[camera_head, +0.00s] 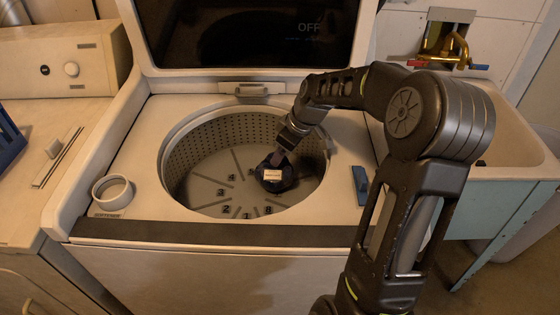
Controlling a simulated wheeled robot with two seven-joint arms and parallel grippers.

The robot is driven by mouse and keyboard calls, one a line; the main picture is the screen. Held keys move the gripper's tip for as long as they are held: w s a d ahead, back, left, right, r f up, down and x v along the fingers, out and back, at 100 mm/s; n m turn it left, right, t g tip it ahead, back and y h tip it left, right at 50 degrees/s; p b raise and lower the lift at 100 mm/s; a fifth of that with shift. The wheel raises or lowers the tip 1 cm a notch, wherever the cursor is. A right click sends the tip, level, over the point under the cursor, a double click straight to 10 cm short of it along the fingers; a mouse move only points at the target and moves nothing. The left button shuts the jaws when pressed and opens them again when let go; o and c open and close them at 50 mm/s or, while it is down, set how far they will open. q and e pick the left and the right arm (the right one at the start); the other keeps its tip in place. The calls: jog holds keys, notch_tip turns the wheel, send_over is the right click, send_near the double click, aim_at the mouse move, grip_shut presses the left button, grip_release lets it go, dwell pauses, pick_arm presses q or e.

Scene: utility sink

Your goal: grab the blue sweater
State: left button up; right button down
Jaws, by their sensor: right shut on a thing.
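A dark blue bundle of cloth, which looks like the blue sweater (273,184), is inside the washer drum (205,180). It has a small pale patch on its front. My right gripper (278,158) reaches down into the drum from the right and is shut on the top of the sweater. Its fingertips are small and partly hidden against the dark cloth. I cannot tell whether the sweater touches the drum floor. My left gripper is not in view.
The washer lid (250,35) stands open behind the drum. A white softener cup (113,193) sits at the left front of the washer top, and a blue object (361,186) lies at the right. A sink (515,150) with a brass tap (455,52) is at the right.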

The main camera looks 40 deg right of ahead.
notch_tip(320, 180, up, 8)
jog(key=shift+f, duration=0.15)
dwell(0.6)
